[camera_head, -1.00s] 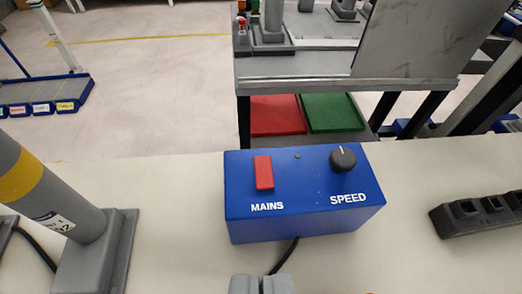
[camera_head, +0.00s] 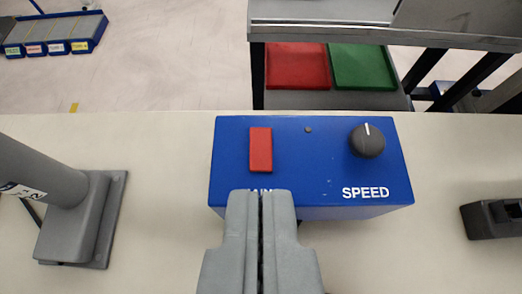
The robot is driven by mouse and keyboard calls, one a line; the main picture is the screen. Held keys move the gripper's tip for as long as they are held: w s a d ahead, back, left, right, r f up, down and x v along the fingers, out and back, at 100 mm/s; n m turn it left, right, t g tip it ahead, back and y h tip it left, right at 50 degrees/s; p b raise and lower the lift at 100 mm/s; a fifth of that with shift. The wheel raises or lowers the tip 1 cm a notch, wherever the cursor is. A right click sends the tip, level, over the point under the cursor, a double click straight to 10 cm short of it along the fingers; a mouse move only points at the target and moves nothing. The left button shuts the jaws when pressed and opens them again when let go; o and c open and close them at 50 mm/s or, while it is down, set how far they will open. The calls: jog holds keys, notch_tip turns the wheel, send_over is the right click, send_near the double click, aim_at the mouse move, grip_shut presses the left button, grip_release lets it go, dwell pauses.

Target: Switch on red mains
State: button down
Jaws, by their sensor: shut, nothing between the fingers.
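The red mains switch (camera_head: 261,150) is an upright red rectangle on the left part of the top of a blue control box (camera_head: 310,160). The box stands on a pale table. Most of its MAINS label is hidden behind my fingertips. My gripper (camera_head: 260,198) is shut and empty, in the lower middle of the view. In the picture its tips lie just below the red switch, over the box's front edge. I cannot tell how high the tips are above the box.
A black SPEED knob (camera_head: 367,141) sits right of the switch on the same box. A grey post on a base (camera_head: 83,220) stands at left. A dark socket strip (camera_head: 492,218) lies at right. Red (camera_head: 297,66) and green (camera_head: 362,67) trays are beyond the table.

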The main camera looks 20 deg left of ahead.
send_over(260, 139)
jog(key=s, duration=0.2)
jog(key=f, duration=0.4)
jog(key=d+f, duration=0.1)
jog(key=f, duration=0.1)
notch_tip(260, 139, down, 2)
jog(key=shift+f, duration=0.15)
jog(key=shift+w+a+f, duration=0.1)
jog(key=shift+f, duration=0.65)
jog(key=shift+w+f, duration=0.2)
jog(key=shift+f, duration=0.05)
jog(key=shift+w+a, duration=0.1)
jog(key=shift+w+a+r, duration=0.25)
jog(key=shift+w+a, duration=0.05)
jog(key=shift+w, duration=0.3)
